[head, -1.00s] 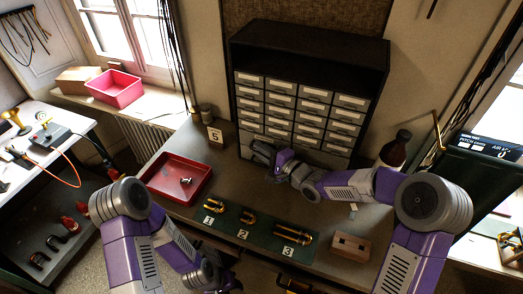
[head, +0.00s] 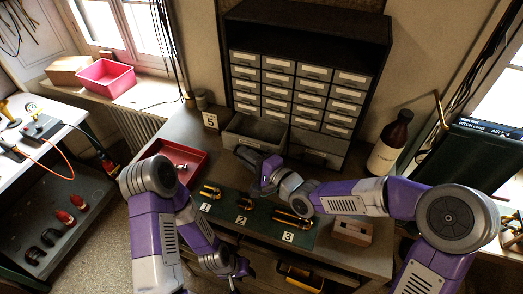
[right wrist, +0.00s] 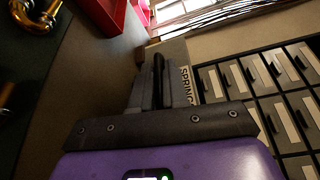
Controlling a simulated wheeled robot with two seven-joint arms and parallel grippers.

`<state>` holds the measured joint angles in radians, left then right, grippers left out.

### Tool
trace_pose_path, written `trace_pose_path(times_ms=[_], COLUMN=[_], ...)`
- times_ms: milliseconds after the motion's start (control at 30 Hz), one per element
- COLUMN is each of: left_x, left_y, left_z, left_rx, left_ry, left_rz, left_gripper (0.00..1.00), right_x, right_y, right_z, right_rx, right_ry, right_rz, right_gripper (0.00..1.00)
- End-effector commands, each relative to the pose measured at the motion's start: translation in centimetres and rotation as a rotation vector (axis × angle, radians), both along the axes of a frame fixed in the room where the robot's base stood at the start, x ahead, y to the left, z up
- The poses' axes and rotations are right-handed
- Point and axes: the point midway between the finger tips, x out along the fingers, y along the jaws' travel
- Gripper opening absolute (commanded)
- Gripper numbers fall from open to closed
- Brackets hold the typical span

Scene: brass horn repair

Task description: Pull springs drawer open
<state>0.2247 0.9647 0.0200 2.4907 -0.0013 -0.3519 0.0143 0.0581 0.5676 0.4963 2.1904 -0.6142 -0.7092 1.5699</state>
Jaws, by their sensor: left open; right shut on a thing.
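The grey springs drawer (head: 254,141) is at the bottom left of the dark cabinet (head: 303,100). It stands well out from the cabinet, with its open inside showing. My right gripper (head: 246,153) is at the drawer's front and shut on its handle, which the fingers mostly hide. In the right wrist view the closed fingers (right wrist: 159,84) are against the grey drawer front (right wrist: 184,82), where part of a "SPRINGS" label shows. My left gripper (head: 236,272) is open and empty, low at the bench's front edge, away from the drawer.
A red tray (head: 190,158) lies left of the drawer. A green mat (head: 262,226) with brass parts lies in front. A wooden block (head: 352,231) and a dark bottle (head: 390,143) stand to the right.

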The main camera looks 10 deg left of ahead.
Motion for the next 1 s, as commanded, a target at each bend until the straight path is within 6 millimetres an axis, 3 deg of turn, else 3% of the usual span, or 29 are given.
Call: trace_pose_path(times_ms=[200, 233, 367, 667, 1000], left_x=[0.0, 0.0, 0.0, 0.0, 0.0], left_y=[0.0, 0.0, 0.0, 0.0, 0.0], left_z=[0.1, 0.1, 0.1, 0.0, -0.2], left_rx=[0.000, 0.000, 0.000, 0.000, 0.000], left_ry=[0.000, 0.000, 0.000, 0.000, 0.000], left_rz=[0.000, 0.000, 0.000, 0.000, 0.000], left_gripper=[0.43, 0.43, 0.43, 0.43, 0.43], right_x=[0.0, 0.0, 0.0, -0.1, -3.0], right_y=[0.0, 0.0, -0.1, -0.4, -4.7], right_z=[0.0, 0.0, 0.0, 0.0, 0.4], right_rx=[-0.001, -0.001, -0.001, -0.001, -0.003], right_ry=[0.001, 0.001, 0.001, 0.000, 0.000], right_rz=[0.001, 0.001, -0.002, -0.003, -0.006], right_gripper=[0.00, 0.18, 0.35, 0.35, 0.35])
